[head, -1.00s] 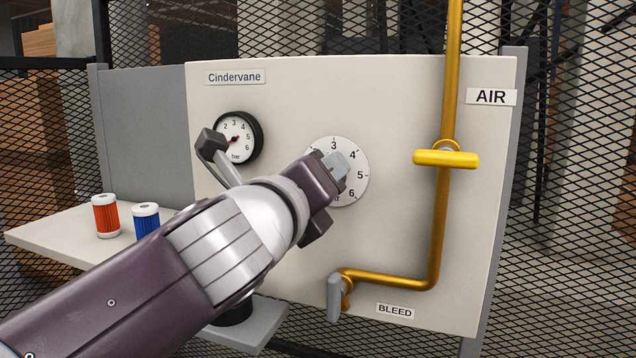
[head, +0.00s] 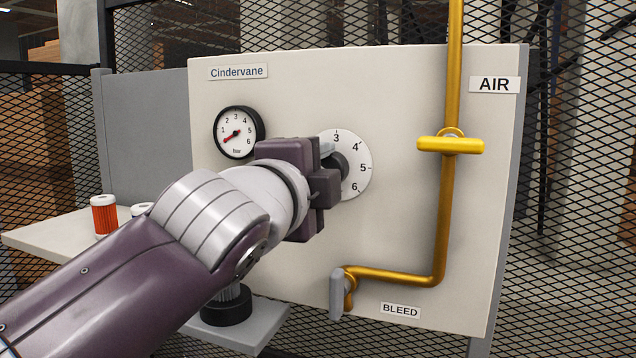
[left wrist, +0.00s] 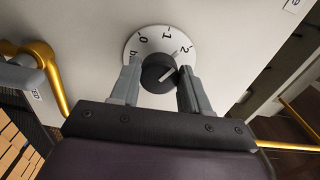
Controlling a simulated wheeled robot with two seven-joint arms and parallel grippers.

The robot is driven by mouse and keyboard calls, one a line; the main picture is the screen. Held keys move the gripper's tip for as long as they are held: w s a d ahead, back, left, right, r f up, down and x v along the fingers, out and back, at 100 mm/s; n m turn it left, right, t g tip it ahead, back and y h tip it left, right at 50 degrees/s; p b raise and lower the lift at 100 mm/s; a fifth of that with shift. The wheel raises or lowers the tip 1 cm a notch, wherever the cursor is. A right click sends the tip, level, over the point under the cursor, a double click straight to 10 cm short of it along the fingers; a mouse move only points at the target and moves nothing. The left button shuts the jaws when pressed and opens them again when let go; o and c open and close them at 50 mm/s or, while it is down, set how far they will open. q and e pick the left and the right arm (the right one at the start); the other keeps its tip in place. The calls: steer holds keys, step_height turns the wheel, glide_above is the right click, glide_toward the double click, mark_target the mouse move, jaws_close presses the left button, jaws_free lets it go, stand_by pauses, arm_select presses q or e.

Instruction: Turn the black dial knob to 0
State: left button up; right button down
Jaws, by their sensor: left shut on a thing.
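The black dial knob (head: 341,163) sits on a white numbered dial (head: 357,184) on the pale panel. My left gripper (head: 330,165) is at the dial, its body covering the dial's left part in the head view. In the left wrist view, the left gripper (left wrist: 159,72) has one finger on each side of the knob (left wrist: 157,76) and is shut on it. The knob's pale mark slants up and right, roughly toward the 2; the 0 (left wrist: 143,38) is at the dial's upper left there. My right gripper is out of view.
A bar gauge (head: 238,132) is left of the dial. A yellow pipe (head: 446,215) with a yellow handle (head: 450,145) runs on the right, ending at a grey bleed lever (head: 336,294). A red-and-white canister (head: 104,214) stands on the left shelf (head: 50,236).

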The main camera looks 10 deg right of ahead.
arm_select(q)
steer(key=n, duration=0.1)
steer(key=n+b, duration=0.1)
steer(key=n, duration=0.1)
steer(key=n+b, duration=0.1)
steer(key=shift+f+n, duration=0.3)
steer(key=n+b, duration=0.2)
steer(key=n, duration=0.1)
steer(key=shift+n, duration=0.4)
steer(key=n+b, duration=0.1)
steer(key=n, duration=0.3)
steer(key=shift+s+d+r, duration=0.1)
steer(key=shift+r+n+b, duration=0.15)
steer(key=shift+n+b, duration=0.45)
steer(key=shift+n, duration=0.7)
steer(key=o, duration=0.9)
steer(key=shift+o, duration=0.8)
steer(key=shift+d, duration=0.15)
